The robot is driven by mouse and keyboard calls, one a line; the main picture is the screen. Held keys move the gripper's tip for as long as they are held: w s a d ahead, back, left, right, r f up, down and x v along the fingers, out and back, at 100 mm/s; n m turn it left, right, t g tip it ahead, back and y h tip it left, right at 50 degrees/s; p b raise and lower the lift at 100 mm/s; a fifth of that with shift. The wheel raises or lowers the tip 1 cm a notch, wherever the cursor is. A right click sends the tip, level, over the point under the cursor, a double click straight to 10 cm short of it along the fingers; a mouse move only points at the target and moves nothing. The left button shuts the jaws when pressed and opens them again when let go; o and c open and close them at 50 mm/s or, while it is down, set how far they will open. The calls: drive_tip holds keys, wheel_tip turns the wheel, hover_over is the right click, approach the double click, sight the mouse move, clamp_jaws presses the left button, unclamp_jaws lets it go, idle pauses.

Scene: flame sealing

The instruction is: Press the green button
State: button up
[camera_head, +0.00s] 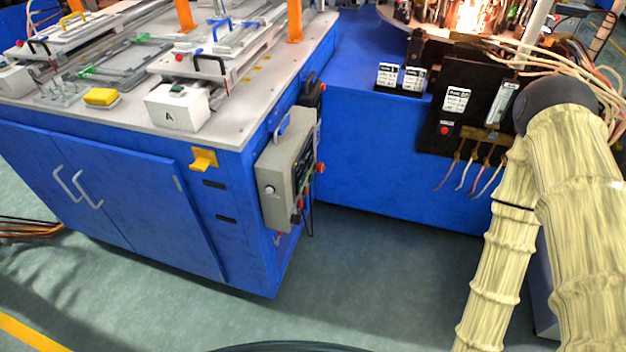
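A white box marked "A" (172,115) stands near the front edge of the grey table top. A small dark green button (177,88) sits on its top. My arm, in a cream cloth sleeve with a dark rounded joint, shows at the right side, far from the box. My gripper is not in view.
The blue bench (120,180) has a grey control box (285,180) jutting from its right side. A yellow block (101,97) lies left of the white box. Metal fixtures stand behind it. A burning machine (475,15) with hoses is at upper right. Floor in front is clear.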

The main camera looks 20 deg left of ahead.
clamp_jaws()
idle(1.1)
